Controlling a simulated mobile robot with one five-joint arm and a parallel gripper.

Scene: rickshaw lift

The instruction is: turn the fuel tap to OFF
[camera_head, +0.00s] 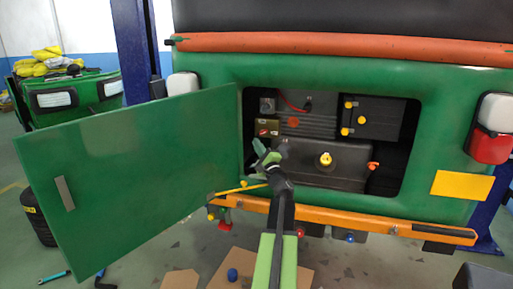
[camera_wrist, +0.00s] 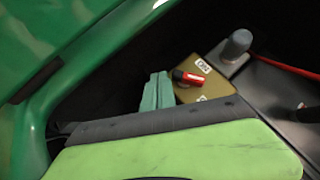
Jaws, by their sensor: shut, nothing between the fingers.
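An olive-brown plate (camera_head: 267,127) with a small red lever sits at the left side of the open engine bay; it looks like the fuel tap. In the wrist view the red lever (camera_wrist: 188,77) lies on this plate (camera_wrist: 218,84), pointing left and slightly up. A white label (camera_wrist: 203,66) is just up and right of it; its lettering is too small to read surely. My gripper (camera_head: 263,152) is shut and empty, just below the plate. In the wrist view its pale green fingertips (camera_wrist: 157,92) are close to the lever's left end; contact cannot be told.
A grey knob (camera_wrist: 237,45) adjoins the plate, with a red cable to its right. The open green door (camera_head: 130,170) is to the left. An orange bumper bar (camera_head: 350,219) crosses below.

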